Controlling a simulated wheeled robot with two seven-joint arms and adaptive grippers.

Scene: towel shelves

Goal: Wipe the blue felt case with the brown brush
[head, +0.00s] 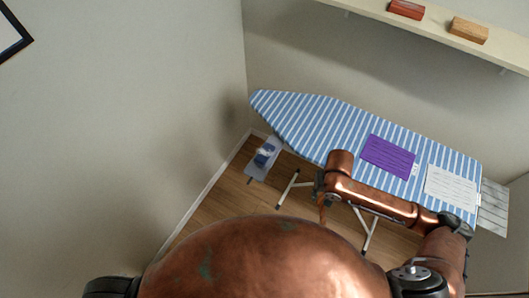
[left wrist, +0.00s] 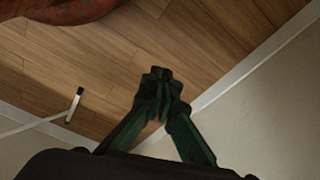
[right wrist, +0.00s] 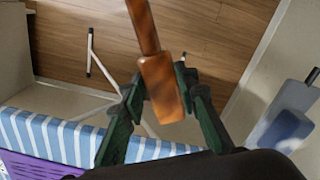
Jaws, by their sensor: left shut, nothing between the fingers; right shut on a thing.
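The brown brush is held in my right gripper (right wrist: 158,92). In the right wrist view the brush's block-shaped part (right wrist: 160,85) sits between the fingers, with a narrower part (right wrist: 142,25) extending away. In the head view the brush (head: 322,213) hangs below my right gripper (head: 319,188), in front of the ironing board. A blue object (head: 265,154), which looks like the blue felt case, lies on a small pale stand (head: 256,171) left of the board. It also shows in the right wrist view (right wrist: 285,130), apart from the brush. My left gripper (left wrist: 158,75) is shut and empty above the floor.
A striped ironing board (head: 320,125) holds a purple cloth (head: 388,156) and a white cloth (head: 451,187). A wall shelf (head: 440,20) carries a red item (head: 407,9) and a tan block (head: 469,30). Walls close off the left and back. Wood floor (head: 215,207) is open at the left.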

